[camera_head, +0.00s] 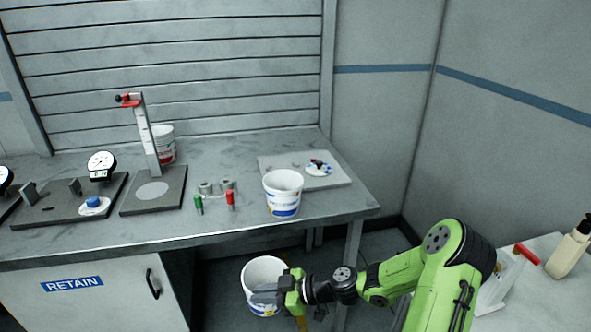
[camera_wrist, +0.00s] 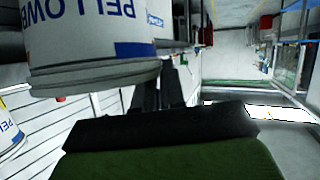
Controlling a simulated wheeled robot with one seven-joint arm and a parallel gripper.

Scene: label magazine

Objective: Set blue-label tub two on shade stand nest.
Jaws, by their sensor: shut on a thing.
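A white tub with a blue label (camera_head: 262,268) is held by my gripper (camera_head: 282,290), low in front of the bench edge. Its label is mostly hidden in the head view; the wrist view shows the tub (camera_wrist: 95,40) large at upper left, with blue lettering and my dark fingers (camera_wrist: 172,85) at its side. Another white tub with a blue label (camera_head: 283,196) stands upright on the bench. I cannot read which tub is number two. A stand with an upright post, red clamp and round pale disc (camera_head: 152,190) on its dark base looks like the shade stand; the disc is bare.
A red-label tub (camera_head: 165,150) stands behind the post. Dial gauges (camera_head: 101,163), green and red markers (camera_head: 230,199) and a grey plate (camera_head: 335,178) with small parts are on the bench (camera_head: 215,226). A bottle (camera_head: 568,250) stands on a table at right.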

